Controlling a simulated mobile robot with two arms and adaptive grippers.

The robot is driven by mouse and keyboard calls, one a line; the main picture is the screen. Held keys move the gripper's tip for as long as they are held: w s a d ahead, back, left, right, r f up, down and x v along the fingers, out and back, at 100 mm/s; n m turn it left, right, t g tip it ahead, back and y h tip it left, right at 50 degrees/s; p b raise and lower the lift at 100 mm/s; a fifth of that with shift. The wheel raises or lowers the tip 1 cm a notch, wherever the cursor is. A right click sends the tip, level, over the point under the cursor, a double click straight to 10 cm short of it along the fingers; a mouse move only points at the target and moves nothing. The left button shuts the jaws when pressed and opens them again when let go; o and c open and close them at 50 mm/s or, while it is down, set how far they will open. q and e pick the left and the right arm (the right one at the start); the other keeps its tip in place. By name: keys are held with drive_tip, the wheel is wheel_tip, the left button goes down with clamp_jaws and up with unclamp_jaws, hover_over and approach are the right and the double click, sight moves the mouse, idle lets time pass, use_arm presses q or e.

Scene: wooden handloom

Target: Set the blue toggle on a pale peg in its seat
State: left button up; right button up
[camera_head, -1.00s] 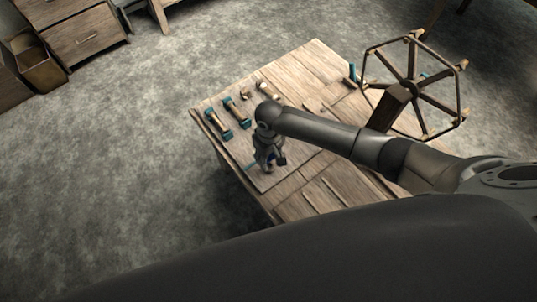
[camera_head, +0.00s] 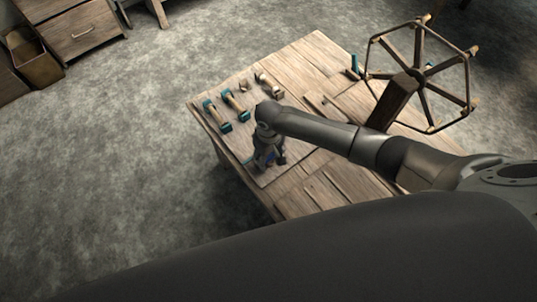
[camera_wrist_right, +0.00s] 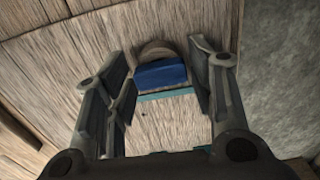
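The blue toggle (camera_wrist_right: 162,75) shows between the fingertips of my right gripper (camera_wrist_right: 160,65) in the right wrist view, with a rounded wooden peg end (camera_wrist_right: 157,50) just beyond it. A teal strip (camera_wrist_right: 168,94) crosses a pale area between the fingers; whether this is the seat I cannot tell. My left gripper is not in view.
Two teal-ended wooden spools (camera_head: 217,116) (camera_head: 236,103) and small wooden pieces (camera_head: 267,82) lie behind my right gripper on the table (camera_head: 315,60). A spoked wooden wheel (camera_head: 418,75) stands at the right. Open grey floor lies left of the table.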

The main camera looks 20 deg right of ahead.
drive_tip(key=shift+o, duration=0.8)
drive_tip(key=shift+r, duration=0.1)
wheel_tip(320, 180, up, 12)
idle(0.3)
